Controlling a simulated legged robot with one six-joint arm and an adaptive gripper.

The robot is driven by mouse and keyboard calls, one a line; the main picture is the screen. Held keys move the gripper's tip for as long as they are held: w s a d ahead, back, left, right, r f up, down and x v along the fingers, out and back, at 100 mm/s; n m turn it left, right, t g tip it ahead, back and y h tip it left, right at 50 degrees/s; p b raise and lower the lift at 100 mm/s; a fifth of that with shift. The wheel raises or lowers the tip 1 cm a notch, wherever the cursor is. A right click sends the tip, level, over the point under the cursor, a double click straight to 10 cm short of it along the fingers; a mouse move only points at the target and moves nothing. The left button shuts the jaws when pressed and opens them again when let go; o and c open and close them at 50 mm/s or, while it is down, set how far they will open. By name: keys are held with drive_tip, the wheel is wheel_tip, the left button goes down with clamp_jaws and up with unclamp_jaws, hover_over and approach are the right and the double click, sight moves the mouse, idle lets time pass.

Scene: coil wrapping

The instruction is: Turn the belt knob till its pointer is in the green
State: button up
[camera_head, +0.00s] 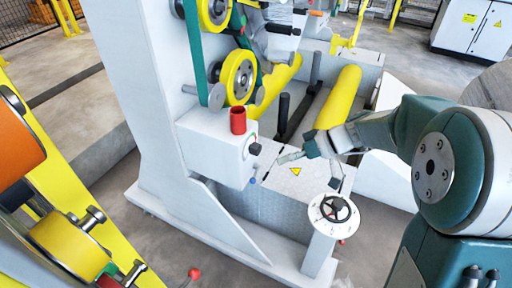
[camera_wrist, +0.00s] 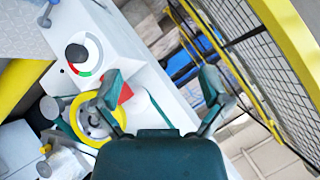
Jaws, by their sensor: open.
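The belt knob (camera_wrist: 76,53) is a round black knob on a white panel in the wrist view, at the upper left. A scale arc with red and green parts runs along its lower edge; its pointer is too small to read. In the head view the knob (camera_head: 255,149) shows on the side of the grey-white box (camera_head: 215,145). My gripper (camera_head: 300,160) is to the right of the knob and apart from it. In the wrist view my gripper (camera_wrist: 162,88) has its two fingers spread wide, with nothing held between them. The knob lies left of the fingers.
A red cup-like part (camera_head: 238,122) stands on the box. Yellow rollers (camera_head: 340,96) lie behind. A yellow-framed mesh fence (camera_wrist: 255,60) shows at right in the wrist view.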

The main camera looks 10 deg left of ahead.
drive_tip(key=w+a+f+n+t+y, duration=0.15)
drive_tip(key=w+f+y, duration=0.25)
drive_tip(key=w+f, duration=0.4)
drive_tip(key=n+t+y, duration=0.1)
drive_tip(key=t+y, duration=0.1)
drive_tip(key=t, duration=0.3)
approach(260, 150)
drive_tip(key=x, duration=1.1)
drive_tip(key=shift+a, duration=0.4)
drive_tip(key=shift+d, duration=0.1)
drive_tip(key=c, duration=1.1)
